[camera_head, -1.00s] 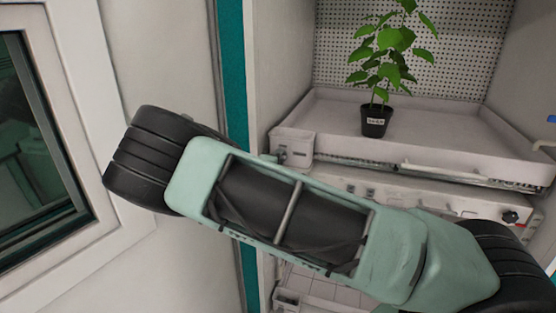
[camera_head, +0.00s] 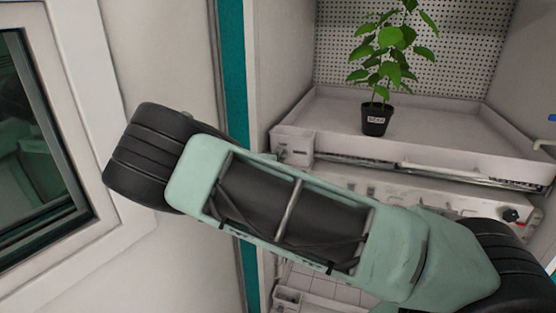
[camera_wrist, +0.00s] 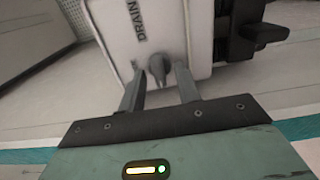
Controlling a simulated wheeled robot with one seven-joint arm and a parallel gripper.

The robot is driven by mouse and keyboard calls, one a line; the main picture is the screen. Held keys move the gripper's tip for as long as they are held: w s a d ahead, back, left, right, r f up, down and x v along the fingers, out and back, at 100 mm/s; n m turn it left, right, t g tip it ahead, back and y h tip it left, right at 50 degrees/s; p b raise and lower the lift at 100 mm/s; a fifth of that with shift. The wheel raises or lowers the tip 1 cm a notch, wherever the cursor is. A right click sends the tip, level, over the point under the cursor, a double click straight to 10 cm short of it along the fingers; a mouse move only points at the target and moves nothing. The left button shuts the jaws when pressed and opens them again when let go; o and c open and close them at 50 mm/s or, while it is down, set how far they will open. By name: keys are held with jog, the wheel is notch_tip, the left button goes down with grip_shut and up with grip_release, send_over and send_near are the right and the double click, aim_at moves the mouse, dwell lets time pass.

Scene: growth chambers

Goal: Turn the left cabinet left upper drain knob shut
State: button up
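The drain box (camera_wrist: 160,35) is a pale box marked "DRAIN" in the wrist view. Its grey knob (camera_wrist: 158,68) sticks out from the face towards my gripper (camera_wrist: 160,80). The two fingers stand apart, one on each side of the knob, with a gap showing at each side. I cannot tell how deep the knob sits between the fingertips. In the head view, a box (camera_head: 293,143) sits at the left front corner of the upper tray (camera_head: 430,150). My arm hides my gripper there.
A potted plant (camera_head: 376,119) stands on the upper tray. A control panel with a dark knob (camera_head: 511,215) is below the tray. A white-framed window (camera_head: 82,120) is at the left. A black fitting (camera_wrist: 262,33) juts out right of the drain box in the wrist view.

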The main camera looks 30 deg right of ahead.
jog(key=b+v, duration=0.5)
jog(key=v, duration=1.2)
jog(key=shift+a, duration=0.1)
jog(key=s+a+f+g+y, duration=0.1)
jog(key=a+f+g+y, duration=0.1)
jog(key=a+f+y, duration=0.75)
jog(key=s+a+r+m+g+y+b, duration=0.1)
jog(key=s+a+r+g+y+b, duration=0.15)
jog(key=s+a+y, duration=0.45)
jog(key=s+a+r+g+y, duration=0.1)
jog(key=s+a+r+g, duration=0.25)
jog(key=s, duration=0.65)
jog(key=s+d+r+g+h, duration=0.1)
jog(key=s+d, duration=0.1)
jog(key=s, duration=0.3)
jog(key=s+d+r+n+g+h, duration=0.1)
jog(key=s+d+g, duration=0.1)
jog(key=s, duration=0.3)
jog(key=shift+s+d+r+h, duration=0.2)
jog(key=shift+s+d+h, duration=0.2)
jog(key=shift+d, duration=0.3)
